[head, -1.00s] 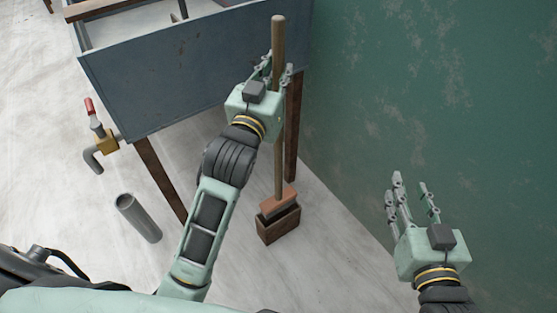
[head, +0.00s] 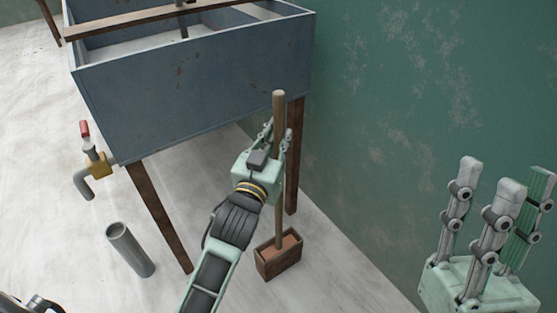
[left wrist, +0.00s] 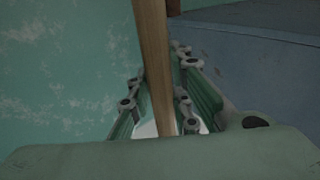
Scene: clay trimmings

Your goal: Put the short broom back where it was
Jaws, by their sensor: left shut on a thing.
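The short broom stands upright, its wooden handle (head: 279,107) in front of a leg of the blue-grey trough. Its reddish-brown head (head: 290,243) sits down inside a small open wooden box (head: 280,264) on the floor. My left gripper (head: 277,140) is shut on the handle, below its top end. The handle (left wrist: 154,60) also runs between the fingers of my left gripper (left wrist: 162,100) in the left wrist view. My right gripper (head: 500,185) is raised at the right, with its fingers spread and nothing between them.
The trough (head: 195,85) stands on wooden legs (head: 160,215) behind the broom. A green wall (head: 420,100) is close on the right. A grey pipe (head: 131,250) stands on the floor at left, below a brass tap (head: 95,165).

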